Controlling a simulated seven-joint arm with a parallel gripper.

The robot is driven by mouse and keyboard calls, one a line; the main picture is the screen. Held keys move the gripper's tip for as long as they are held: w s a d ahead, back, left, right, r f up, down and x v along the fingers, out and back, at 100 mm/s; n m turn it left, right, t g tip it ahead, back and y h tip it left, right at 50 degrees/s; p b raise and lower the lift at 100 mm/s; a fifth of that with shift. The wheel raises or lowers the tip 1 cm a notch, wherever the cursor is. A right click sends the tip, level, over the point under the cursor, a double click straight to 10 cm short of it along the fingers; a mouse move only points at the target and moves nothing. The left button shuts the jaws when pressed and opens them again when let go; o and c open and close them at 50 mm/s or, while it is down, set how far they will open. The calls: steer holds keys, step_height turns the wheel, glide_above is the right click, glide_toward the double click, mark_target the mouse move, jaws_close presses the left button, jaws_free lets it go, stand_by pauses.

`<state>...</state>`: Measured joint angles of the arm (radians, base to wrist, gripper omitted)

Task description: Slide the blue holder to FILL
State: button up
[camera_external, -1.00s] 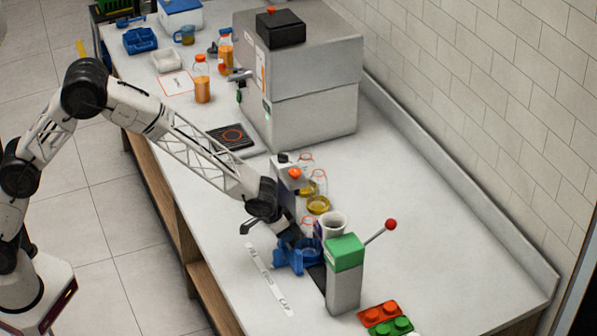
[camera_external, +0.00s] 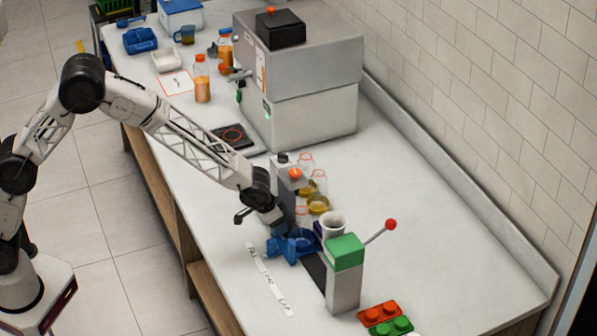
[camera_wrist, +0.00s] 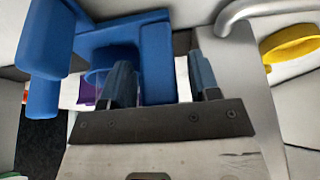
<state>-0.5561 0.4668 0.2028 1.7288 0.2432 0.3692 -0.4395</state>
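The blue holder (camera_external: 283,247) sits beside the FILL end of the white label strip (camera_external: 268,279), at the near side of a dark track (camera_external: 315,267). My gripper (camera_external: 277,226) is down at the holder, its fingertips partly hidden in the external view. In the wrist view the fingers (camera_wrist: 163,82) stand apart, with an upright part of the blue holder (camera_wrist: 156,62) between them. The left finger lies against or very close to that part; a narrow dark gap shows on the right finger's side.
A grey post with a green top (camera_external: 345,252) and a red-knobbed lever (camera_external: 390,224) stands right of the holder. A white cup (camera_external: 333,225) and the grey dispenser with an orange knob (camera_external: 290,180) are close behind.

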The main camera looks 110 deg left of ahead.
steer(key=shift+r, duration=0.15)
steer(key=v, duration=0.7)
steer(key=shift+r, duration=0.2)
stand_by(0.4)
steer(key=shift+s+d, duration=0.1)
steer(key=shift+d, duration=0.15)
steer(key=shift+c, duration=1.2)
glide_toward(270, 240)
steer(key=x, duration=0.4)
steer(key=shift+a+f, duration=0.2)
steer(key=shift+f, duration=0.1)
steer(key=shift+f, duration=0.1)
steer(key=shift+x, duration=3.9)
